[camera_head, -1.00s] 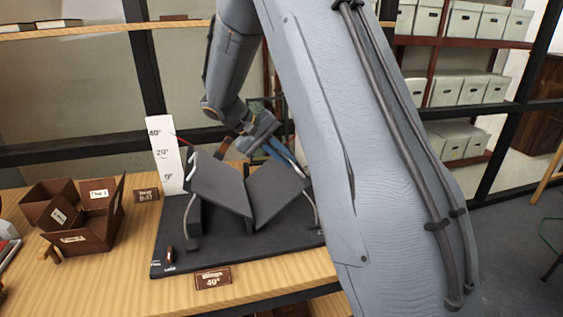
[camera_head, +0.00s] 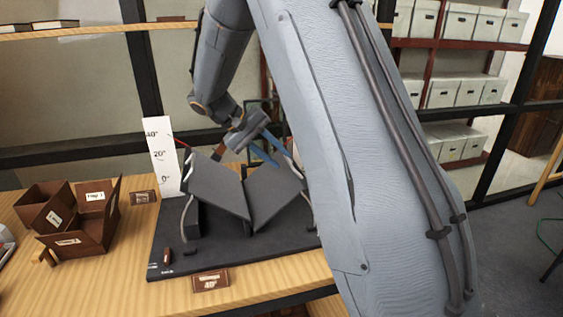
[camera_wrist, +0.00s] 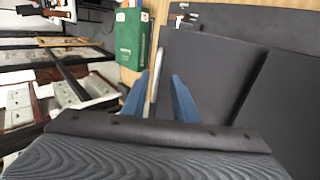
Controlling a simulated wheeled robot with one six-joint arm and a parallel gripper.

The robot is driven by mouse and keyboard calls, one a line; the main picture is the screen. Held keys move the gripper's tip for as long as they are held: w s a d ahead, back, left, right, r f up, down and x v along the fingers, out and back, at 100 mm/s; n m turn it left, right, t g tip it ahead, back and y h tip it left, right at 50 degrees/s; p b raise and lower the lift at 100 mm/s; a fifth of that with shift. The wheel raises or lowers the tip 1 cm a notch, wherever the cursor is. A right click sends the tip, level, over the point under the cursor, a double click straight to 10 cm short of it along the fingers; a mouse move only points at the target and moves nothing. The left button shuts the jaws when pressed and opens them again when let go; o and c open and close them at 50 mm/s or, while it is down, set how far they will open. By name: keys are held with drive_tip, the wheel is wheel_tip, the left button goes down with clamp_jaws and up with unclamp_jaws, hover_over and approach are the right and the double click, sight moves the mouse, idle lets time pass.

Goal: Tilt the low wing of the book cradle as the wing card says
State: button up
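The book cradle has two dark wings, a left wing (camera_head: 220,187) and a right wing (camera_head: 272,195), sloping down to a middle gap on a black base (camera_head: 235,255). A white scale (camera_head: 162,158) marked 40°, 20° and 0° stands at its left, with a red pointer near the left wing. The wing card (camera_head: 210,280) in front reads 40°. My gripper (camera_head: 272,155) is at the back of the right wing, partly hidden by my arm. In the wrist view its blue fingers (camera_wrist: 160,98) are apart, with a pale strip (camera_wrist: 156,85) along a wing's edge in the gap. Contact cannot be told.
Brown open boxes (camera_head: 75,220) with labels stand left of the cradle, beside a small brown card (camera_head: 143,197). A green box (camera_wrist: 131,40) shows in the wrist view. Shelves of pale archival boxes (camera_head: 470,90) stand at the back right.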

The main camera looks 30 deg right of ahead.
drive_tip(key=b+v, duration=0.1)
drive_tip(key=v, duration=0.4)
drive_tip(key=shift+a, duration=0.2)
